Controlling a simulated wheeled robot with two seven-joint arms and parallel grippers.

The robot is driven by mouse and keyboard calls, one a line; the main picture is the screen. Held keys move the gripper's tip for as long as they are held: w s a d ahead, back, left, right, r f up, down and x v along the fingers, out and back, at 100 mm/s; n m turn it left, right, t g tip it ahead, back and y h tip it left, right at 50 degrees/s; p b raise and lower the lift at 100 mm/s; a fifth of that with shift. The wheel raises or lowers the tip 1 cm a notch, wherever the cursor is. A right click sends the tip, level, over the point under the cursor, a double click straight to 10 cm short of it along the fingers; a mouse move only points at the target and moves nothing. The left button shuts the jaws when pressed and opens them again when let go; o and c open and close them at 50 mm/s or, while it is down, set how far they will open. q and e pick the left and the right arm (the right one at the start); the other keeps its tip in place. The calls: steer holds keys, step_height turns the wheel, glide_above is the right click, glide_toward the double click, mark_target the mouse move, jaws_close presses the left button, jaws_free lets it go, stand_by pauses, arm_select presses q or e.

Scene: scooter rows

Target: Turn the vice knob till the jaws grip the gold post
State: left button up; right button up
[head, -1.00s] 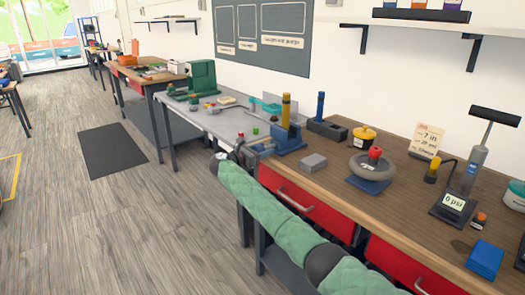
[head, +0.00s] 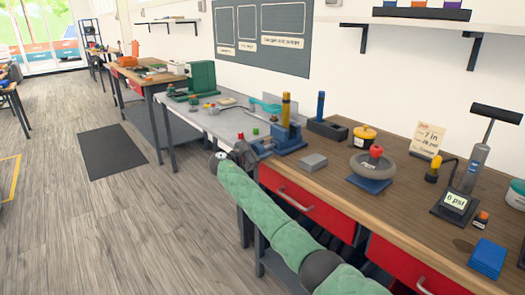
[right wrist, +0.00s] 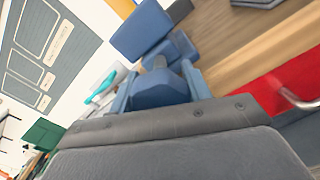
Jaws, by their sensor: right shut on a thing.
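The gold post (head: 286,108) stands upright at the blue vice (head: 290,140) on the wooden bench. The vice's near end faces my right gripper (head: 259,151). In the right wrist view a blue knob (right wrist: 160,90) sits between the two fingers of my right gripper, which is shut on it. The lower end of the gold post (right wrist: 122,8) shows at that view's top edge. I cannot tell from here whether the jaws touch the post. My left gripper is in neither view.
A dark block with a blue post (head: 320,105) stands behind the vice. A grey block (head: 313,162) and a wheel on a blue pad (head: 370,186) lie to the right. Red drawers (head: 308,205) are below the bench edge, close to my right arm.

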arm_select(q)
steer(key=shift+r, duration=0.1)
arm_select(e)
steer(key=o, duration=1)
steer(key=shift+s+a, duration=0.25)
steer(key=shift+a, duration=0.1)
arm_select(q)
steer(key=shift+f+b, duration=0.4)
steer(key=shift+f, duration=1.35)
arm_select(e)
steer(key=shift+v, duration=3.5)
